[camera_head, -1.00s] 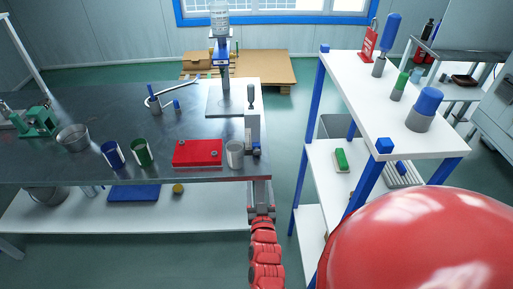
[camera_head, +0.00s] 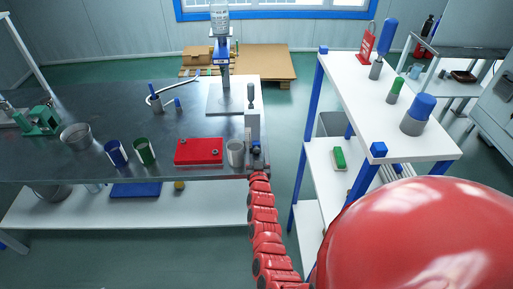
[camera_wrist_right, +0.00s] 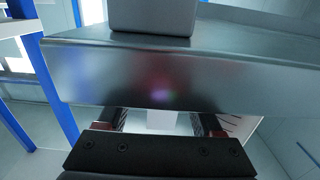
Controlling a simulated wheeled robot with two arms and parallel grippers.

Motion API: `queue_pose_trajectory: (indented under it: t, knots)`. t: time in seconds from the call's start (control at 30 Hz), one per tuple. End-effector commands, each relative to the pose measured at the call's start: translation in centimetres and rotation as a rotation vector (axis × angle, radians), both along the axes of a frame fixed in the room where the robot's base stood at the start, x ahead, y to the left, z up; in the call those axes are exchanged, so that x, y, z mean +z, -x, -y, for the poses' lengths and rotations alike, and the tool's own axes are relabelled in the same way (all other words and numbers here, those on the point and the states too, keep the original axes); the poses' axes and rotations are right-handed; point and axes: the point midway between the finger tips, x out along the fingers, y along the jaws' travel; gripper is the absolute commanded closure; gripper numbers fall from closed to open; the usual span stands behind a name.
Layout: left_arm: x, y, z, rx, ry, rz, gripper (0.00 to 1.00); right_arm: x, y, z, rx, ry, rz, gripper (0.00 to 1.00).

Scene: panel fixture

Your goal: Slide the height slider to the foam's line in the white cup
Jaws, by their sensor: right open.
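The white cup (camera_head: 236,153) stands upright near the front edge of the metal table, beside the red block. Its inside and any foam line are too small to make out. Right of it stands a pale upright fixture (camera_head: 252,124) with a grey knob on top. I cannot tell which part is the height slider. My right gripper (camera_head: 258,166) is at the table edge just in front of this fixture. In the right wrist view its open fingers (camera_wrist_right: 160,122) are apart and empty, with the table edge ahead and a grey block (camera_wrist_right: 150,18) above. My left gripper is out of view.
The red block (camera_head: 199,151), green cup (camera_head: 145,151), blue cup (camera_head: 116,153) and metal bowl (camera_head: 76,137) line the front of the table (camera_head: 215,128). A white shelf unit (camera_head: 405,140) stands at right, with a floor gap between.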

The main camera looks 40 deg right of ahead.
Motion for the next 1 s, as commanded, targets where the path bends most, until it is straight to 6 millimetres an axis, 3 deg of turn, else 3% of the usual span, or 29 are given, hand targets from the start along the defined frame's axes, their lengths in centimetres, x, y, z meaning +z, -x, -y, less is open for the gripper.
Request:
queue_pose_trajectory:
  t: [0.2, 0.53, 0.9, 1.0]
  knots:
    - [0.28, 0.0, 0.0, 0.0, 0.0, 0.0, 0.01, 0.09, -1.11, 0.71, 0.001, 0.001, -0.001, 0.32]
    - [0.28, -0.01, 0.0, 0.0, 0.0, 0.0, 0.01, 0.0, -1.21, 0.76, 0.001, 0.0, -0.001, 0.34]
    - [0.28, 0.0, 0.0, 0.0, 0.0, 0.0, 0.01, 0.0, -1.21, 0.74, 0.001, 0.0, -0.001, 1.0]
    - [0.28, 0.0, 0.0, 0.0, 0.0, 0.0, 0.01, 0.0, -1.2, 0.75, 0.001, 0.0, -0.001, 1.0]
